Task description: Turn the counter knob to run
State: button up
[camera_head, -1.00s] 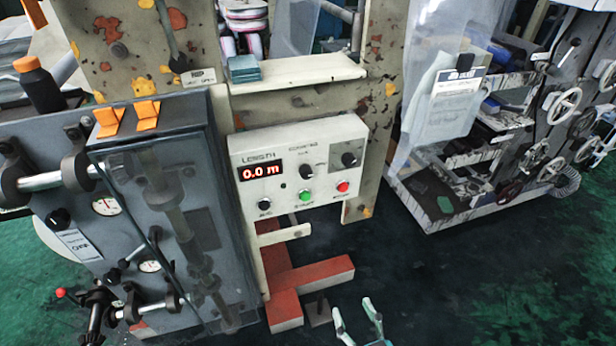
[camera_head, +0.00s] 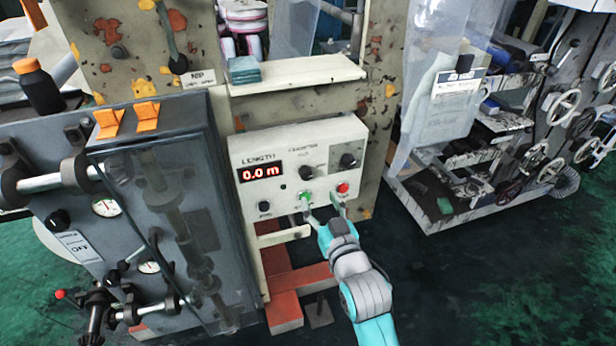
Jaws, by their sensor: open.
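The cream counter panel (camera_head: 286,205) has a red display reading 0.0 m. A black knob (camera_head: 306,172) sits under the small COUNTER lettering, and its marking is too small to read.
A dark cabinet (camera_head: 175,240) with rods and orange clips stands close on the left. A shelf (camera_head: 297,84) with teal pads overhangs the panel. A clear plastic curtain (camera_head: 425,120) hangs to the right. Green floor is free at lower right.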

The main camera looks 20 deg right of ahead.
aim_at(308, 176)
jog(key=w, duration=0.9)
jog(key=shift+w, duration=0.3)
grip_shut()
